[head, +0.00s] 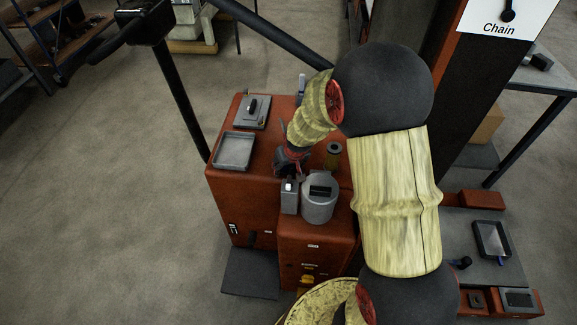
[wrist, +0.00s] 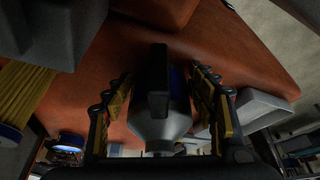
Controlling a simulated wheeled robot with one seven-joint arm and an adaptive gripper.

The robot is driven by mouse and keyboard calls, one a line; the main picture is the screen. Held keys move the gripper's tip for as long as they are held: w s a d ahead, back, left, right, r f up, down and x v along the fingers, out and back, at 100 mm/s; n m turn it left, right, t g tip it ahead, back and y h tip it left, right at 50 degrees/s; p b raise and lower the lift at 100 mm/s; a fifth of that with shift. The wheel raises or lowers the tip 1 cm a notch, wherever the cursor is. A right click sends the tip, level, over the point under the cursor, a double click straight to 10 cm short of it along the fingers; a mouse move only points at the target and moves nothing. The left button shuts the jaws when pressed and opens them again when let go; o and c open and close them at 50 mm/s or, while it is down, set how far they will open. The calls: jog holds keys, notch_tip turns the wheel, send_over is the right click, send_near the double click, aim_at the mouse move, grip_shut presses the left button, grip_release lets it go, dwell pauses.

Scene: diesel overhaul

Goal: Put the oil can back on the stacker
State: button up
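The oil can (wrist: 162,126) appears to be the grey vessel with sloping shoulders and an upright black piece, between the fingers of my gripper in the wrist view. My gripper (wrist: 162,92) has one finger on each side of it. I cannot tell whether the fingers press on it or stand just clear. In the head view my gripper (head: 288,166) is low over the orange-red top of the stacker (head: 261,152); the can is mostly hidden there. I cannot tell whether its base touches the top.
A dark post (head: 180,95) rises behind at the left. Floor at the left is clear.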

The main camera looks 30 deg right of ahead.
jog(key=o, duration=0.4)
jog(key=shift+r, duration=0.1)
jog(key=p+v, duration=0.4)
jog(key=v, duration=0.8)
jog(key=s+a+r+n, duration=0.1)
jog(key=s+a+r, duration=0.2)
jog(key=s+r, duration=0.3)
jog(key=s+a+r, duration=0.4)
jog(key=r, duration=0.4)
jog(key=s+a+r, duration=0.1)
jog(key=s+r, duration=0.2)
jog(key=s, duration=0.3)
jog(key=s+a+r+n+t, duration=0.1)
jog(key=s+a+r, duration=0.1)
jog(key=s, duration=0.4)
jog(key=shift+s+a+r+y, duration=0.3)
jog(key=shift+r+y, duration=0.1)
jog(key=shift+r, duration=0.2)
